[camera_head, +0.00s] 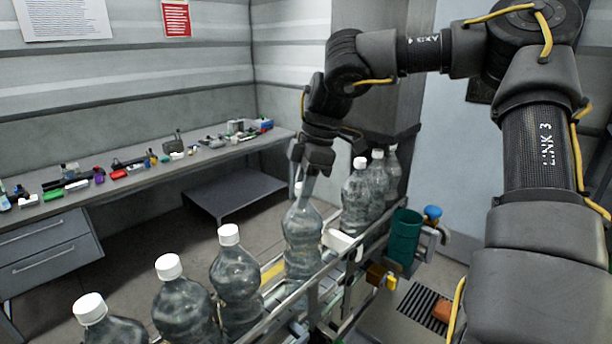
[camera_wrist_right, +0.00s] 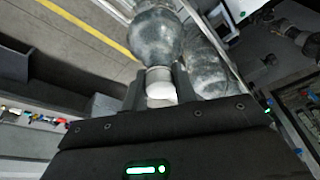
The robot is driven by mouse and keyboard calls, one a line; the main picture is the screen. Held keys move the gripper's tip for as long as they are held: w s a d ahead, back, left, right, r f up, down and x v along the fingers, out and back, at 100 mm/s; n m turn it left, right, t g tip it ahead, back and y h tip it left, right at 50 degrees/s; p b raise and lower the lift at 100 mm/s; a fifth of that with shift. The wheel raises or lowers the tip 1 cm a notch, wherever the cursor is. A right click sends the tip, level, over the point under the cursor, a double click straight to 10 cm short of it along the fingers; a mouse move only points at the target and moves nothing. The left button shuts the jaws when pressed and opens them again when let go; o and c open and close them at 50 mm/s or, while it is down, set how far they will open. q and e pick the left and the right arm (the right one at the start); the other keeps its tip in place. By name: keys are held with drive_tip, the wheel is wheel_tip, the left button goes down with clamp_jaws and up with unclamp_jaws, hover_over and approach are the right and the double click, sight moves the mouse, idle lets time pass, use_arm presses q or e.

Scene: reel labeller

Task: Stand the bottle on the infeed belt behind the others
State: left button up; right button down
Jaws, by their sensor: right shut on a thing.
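A clear bottle with a white cap (camera_head: 302,238) stands upright, or nearly so, at the infeed belt (camera_head: 270,275). My right gripper (camera_head: 304,186) comes down from above and is shut on this bottle's neck. In the right wrist view the held bottle (camera_wrist_right: 157,40) has its white cap between the fingers (camera_wrist_right: 160,88). Three white-capped bottles stand in a row to its left, the nearest of them in the row being this bottle (camera_head: 237,280). More bottles (camera_head: 358,195) stand beyond it to the right. Whether the held bottle's base touches the belt is hidden. My left gripper does not show.
A white block (camera_head: 342,243) sits by the rail right of the held bottle. A green cup (camera_head: 404,238) and a blue knob (camera_head: 432,212) are on the machine's right side. A cluttered bench (camera_head: 150,172) runs along the back wall. Open floor lies between bench and belt.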

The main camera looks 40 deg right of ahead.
drive_tip(key=shift+w+f, duration=0.1)
drive_tip(key=shift+f, duration=0.3)
drive_tip(key=shift+a, duration=0.1)
drive_tip(key=c, duration=1.1)
unclamp_jaws()
drive_tip(key=shift+s+f, duration=0.15)
drive_tip(key=shift+s, duration=0.05)
